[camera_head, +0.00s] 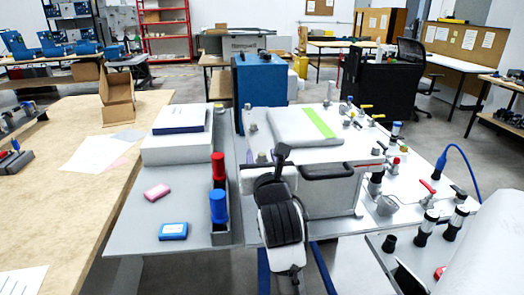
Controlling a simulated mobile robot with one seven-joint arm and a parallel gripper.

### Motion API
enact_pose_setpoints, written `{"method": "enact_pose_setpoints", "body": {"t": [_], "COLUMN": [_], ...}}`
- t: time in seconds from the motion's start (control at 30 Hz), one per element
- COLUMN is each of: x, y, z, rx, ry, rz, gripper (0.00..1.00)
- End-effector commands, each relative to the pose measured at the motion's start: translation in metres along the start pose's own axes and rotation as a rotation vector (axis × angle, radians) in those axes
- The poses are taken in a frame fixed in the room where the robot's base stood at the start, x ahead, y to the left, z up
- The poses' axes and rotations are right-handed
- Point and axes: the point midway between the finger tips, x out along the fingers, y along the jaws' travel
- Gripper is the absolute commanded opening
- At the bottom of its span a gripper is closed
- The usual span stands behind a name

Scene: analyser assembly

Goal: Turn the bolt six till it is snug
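The analyser assembly is a light grey housing (330,190) with a black handle on its front, in the middle of the head view. Small fittings and knobs sit on the pale surface to its right. I cannot tell which of them, if any, is bolt six. My arm, black and white, rises in front of the housing. Its dark end, which I take for my gripper (282,153), is near the housing's upper left front. The fingertips are too small and dark to read, and any contact with a bolt is hidden.
A grey side table (130,225) at left holds a pink block (158,192), a blue box (173,232), and red (218,168) and blue (218,206) cylinders. Valves with red and black handles (428,187) crowd the right. A blue cabinet (258,80) stands behind.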

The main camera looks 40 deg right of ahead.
Motion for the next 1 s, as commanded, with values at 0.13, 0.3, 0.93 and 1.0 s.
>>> {"method": "enact_pose_setpoints", "body": {"t": [0.13, 0.3, 0.93, 1.0], "x": [0.0072, 0.0079, 0.0075, 0.0075], "y": [0.0002, 0.0, 0.0003, 0.0007], "z": [0.0002, -0.0002, -0.0002, -0.0005], "rx": [-0.001, -0.001, -0.002, -0.002], "ry": [-0.001, -0.001, -0.001, -0.001], "rz": [0.0, 0.0, -0.013, -0.029], "gripper": [0.4, 0.4, 0.0, 0.0]}}
